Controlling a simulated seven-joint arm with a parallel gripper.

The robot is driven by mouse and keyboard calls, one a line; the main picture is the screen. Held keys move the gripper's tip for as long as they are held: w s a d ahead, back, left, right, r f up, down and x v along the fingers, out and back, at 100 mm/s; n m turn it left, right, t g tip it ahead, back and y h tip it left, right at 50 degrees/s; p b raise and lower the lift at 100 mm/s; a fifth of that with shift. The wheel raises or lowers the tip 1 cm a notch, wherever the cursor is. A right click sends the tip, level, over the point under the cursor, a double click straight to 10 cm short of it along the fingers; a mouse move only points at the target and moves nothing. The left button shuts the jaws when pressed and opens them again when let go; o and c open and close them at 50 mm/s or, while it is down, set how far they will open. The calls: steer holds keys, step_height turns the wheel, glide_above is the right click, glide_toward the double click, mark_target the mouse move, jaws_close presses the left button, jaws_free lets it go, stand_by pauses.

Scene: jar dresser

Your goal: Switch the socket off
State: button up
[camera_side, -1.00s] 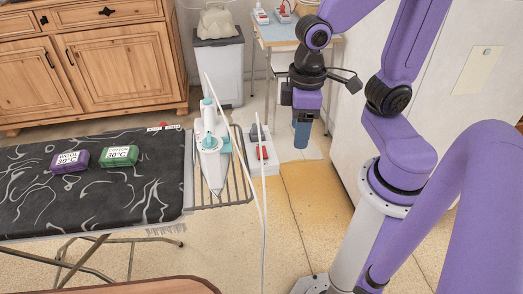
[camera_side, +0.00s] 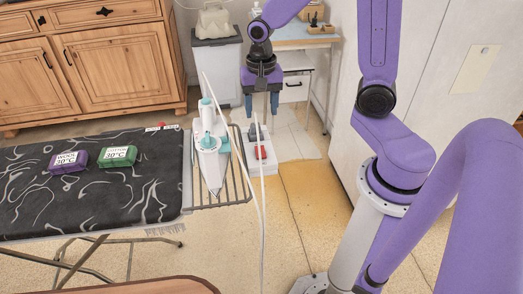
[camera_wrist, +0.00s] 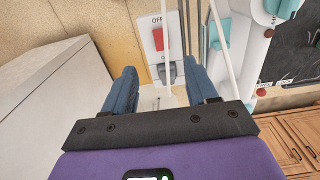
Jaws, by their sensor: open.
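The socket is a white box (camera_side: 263,165) on the floor, right of the ironing board's wire rack, with a red switch (camera_side: 260,152) on top. In the wrist view the socket (camera_wrist: 146,20) shows the red switch (camera_wrist: 157,40) below an "OFF" label, with a grey plug beneath it. My gripper (camera_side: 262,112) is open and empty above the back end of the socket. In the wrist view the gripper (camera_wrist: 160,68) has its two blue fingers spread, with the plug and switch seen between and beyond them. I cannot tell the switch's tilt.
A white iron (camera_side: 210,145) stands on the wire rack (camera_side: 235,185) just left of the socket. White cords run past the socket. Purple (camera_side: 68,162) and green (camera_side: 117,157) boxes lie on the ironing board. A bin (camera_side: 218,70) and small table stand behind.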

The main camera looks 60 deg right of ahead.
mark_target(261, 156)
step_height(261, 156, down, 16)
steer(key=shift+r, duration=0.15)
stand_by(0.6)
steer(key=c, duration=1.1)
